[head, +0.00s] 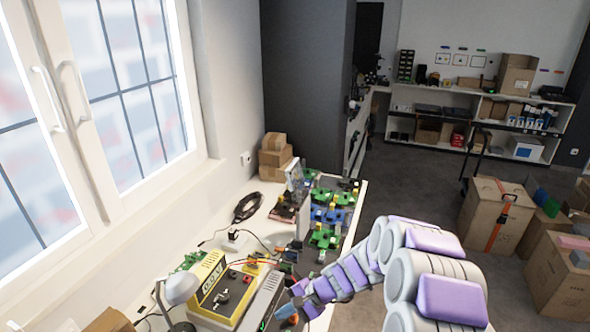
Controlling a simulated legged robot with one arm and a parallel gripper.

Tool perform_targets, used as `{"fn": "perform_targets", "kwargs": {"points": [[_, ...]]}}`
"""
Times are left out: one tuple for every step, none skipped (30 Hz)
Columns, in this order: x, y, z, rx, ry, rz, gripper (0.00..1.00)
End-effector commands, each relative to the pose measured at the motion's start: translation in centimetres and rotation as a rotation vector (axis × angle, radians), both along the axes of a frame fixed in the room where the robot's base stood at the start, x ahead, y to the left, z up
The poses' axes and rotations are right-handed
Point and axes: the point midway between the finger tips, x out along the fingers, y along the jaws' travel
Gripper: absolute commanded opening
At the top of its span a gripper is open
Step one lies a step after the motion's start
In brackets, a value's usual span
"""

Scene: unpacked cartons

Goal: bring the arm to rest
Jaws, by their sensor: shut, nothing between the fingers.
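My arm, with purple and light grey segments, enters from the lower right and reaches left over the workbench (340,258). My gripper (291,308) is at its far end, low over the front part of the bench, to the right of a yellow device (222,290). It is shut and appears empty. The fingertips are small here, and whether they touch anything on the bench cannot be told.
Green and blue circuit boards (328,214), a black cable coil (247,207) and a grey lamp (180,288) crowd the bench. A window (130,80) is at the left. Cartons (497,215) stand on the floor at the right; open grey floor (415,180) lies between.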

Motion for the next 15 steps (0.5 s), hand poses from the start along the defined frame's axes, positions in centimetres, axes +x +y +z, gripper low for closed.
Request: {"fn": "perform_targets", "kwargs": {"points": [[-1.1, 0.2, 1.9, -0.006, -0.019, 0.042, 0.0], [-1.8, 0.2, 2.8, -0.011, -0.028, 0.069, 0.0], [-2.7, 0.2, 3.9, -0.019, -0.039, 0.101, 0.0], [-3.4, 0.1, 4.7, -0.027, -0.048, 0.125, 0.0], [-4.1, 0.1, 5.6, -0.037, -0.057, 0.148, 0.0], [-5.2, -0.1, 6.4, -0.049, -0.065, 0.18, 0.0], [-6.0, -0.2, 7.2, -0.058, -0.071, 0.204, 0.0], [-6.8, -0.3, 7.9, -0.068, -0.078, 0.227, 0.0], [-7.9, -0.5, 8.7, -0.081, -0.084, 0.257, 0.0], [-8.7, -0.7, 9.4, -0.092, -0.092, 0.279, 0.0], [-9.5, -0.9, 10.1, -0.104, -0.1, 0.301, 0.0], [-10.5, -1.3, 10.8, -0.122, -0.107, 0.329, 0.0], [-11.3, -1.5, 11.3, -0.135, -0.113, 0.349, 0.0], [-12.2, -1.8, 11.8, -0.15, -0.119, 0.37, 0.0], [-13.3, -2.3, 12.4, -0.17, -0.122, 0.397, 0.0]]}}
